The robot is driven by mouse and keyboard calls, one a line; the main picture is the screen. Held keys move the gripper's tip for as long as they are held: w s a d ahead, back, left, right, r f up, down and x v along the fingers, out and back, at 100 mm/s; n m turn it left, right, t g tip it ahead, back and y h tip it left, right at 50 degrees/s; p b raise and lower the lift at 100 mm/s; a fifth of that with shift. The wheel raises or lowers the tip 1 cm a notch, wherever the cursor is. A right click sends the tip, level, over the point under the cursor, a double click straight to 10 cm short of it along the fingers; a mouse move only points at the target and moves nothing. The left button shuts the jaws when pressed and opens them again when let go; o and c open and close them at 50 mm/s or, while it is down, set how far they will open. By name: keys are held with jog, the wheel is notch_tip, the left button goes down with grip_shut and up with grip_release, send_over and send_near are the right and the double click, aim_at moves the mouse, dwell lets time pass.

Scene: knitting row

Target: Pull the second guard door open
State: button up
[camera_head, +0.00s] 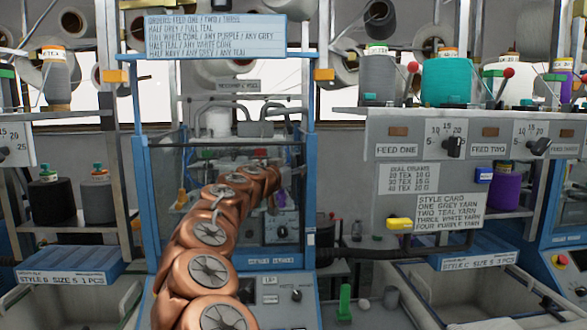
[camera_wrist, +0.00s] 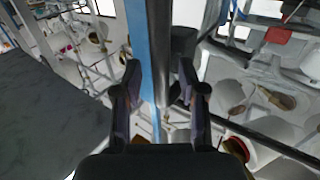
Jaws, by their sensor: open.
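A blue-framed knitting machine (camera_head: 310,140) stands in the middle of the head view. Its clear guard door (camera_head: 168,178) has a blue lower rail marked with lettering. I cannot tell from the picture which door is the second. My copper-coloured arm covers much of this door, and its end is near the door's right side. In the wrist view my gripper (camera_wrist: 160,85) is open, with one dark finger on each side. A blue upright (camera_wrist: 138,35) and a grey bar (camera_wrist: 160,45) run between the fingers in the picture. I cannot tell whether the fingers touch them.
An order board (camera_head: 215,27) tops the machine. Yarn cones, including a teal one (camera_head: 447,78), stand on the right-hand shelf above dials and a style card (camera_head: 459,212). Blue trays (camera_head: 65,272) and bins flank the machine. Another blue-framed machine (camera_head: 548,190) stands at the right edge.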

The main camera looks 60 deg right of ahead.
grip_shut()
dwell(0.4)
dwell(0.4)
